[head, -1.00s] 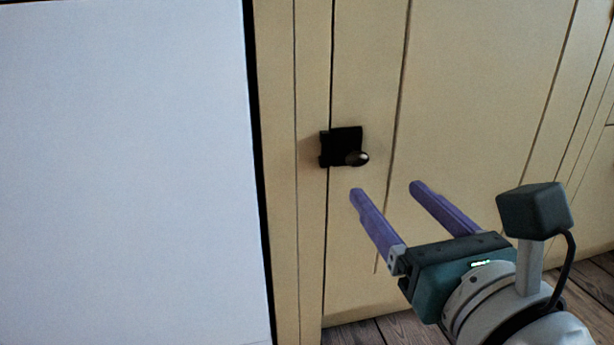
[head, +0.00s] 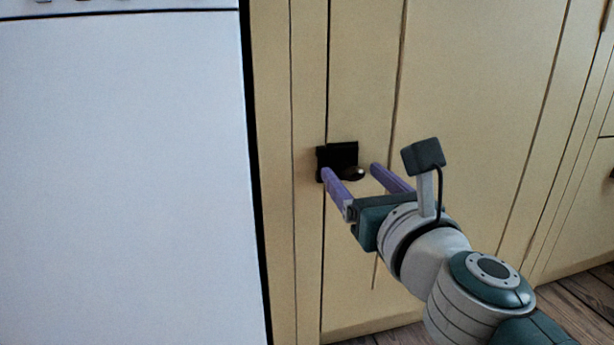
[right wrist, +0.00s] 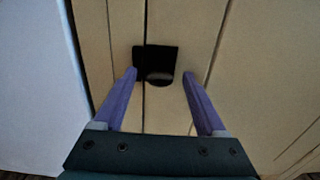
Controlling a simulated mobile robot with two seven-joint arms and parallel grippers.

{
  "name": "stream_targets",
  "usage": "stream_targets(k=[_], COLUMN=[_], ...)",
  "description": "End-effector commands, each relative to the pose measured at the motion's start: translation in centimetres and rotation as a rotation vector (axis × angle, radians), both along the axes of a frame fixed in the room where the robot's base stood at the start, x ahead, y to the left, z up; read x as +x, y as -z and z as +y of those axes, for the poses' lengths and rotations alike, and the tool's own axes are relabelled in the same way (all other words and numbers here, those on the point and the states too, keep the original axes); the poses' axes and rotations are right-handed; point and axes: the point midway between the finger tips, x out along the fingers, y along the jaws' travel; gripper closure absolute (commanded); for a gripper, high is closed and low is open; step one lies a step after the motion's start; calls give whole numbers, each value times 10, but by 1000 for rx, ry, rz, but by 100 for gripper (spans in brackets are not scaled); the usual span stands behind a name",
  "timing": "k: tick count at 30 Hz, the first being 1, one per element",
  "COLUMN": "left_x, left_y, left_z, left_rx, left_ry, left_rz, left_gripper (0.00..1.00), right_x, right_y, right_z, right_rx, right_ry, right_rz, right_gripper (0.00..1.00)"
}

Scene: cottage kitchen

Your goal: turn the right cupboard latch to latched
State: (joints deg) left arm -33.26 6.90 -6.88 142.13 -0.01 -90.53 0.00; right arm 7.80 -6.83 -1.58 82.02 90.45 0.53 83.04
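The cupboard latch (head: 338,157) is a black plate with a rounded metallic knob (head: 354,173) at its lower right, set across the gap at the door's left edge. In the right wrist view the latch (right wrist: 156,57) lies ahead between the fingertips, with its knob (right wrist: 159,79) low in the middle. My right gripper (head: 350,170) is open, with one purple finger either side of the knob. The left fingertip overlaps the plate's lower left in the head view. I cannot tell whether the fingers touch the latch. My left gripper is not in view.
The cream cupboard door (head: 480,90) spreads to the right of the latch. A large white appliance (head: 120,170) stands close on the left, beside a narrow cream panel. Wooden floor (head: 590,300) shows at the lower right.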

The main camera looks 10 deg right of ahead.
Motion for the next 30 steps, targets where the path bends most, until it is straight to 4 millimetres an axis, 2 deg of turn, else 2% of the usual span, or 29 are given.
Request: stream_targets(k=[2,19,30], left_x=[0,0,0], left_y=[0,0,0], left_z=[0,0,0], left_rx=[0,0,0], left_ry=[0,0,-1], left_rz=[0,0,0], left_gripper=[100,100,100], right_x=[0,0,0], right_y=[0,0,0], right_z=[0,0,0], right_rx=[0,-1,-23], right_ry=[0,0,0], right_rz=[0,0,-1], right_gripper=[34,98,100])
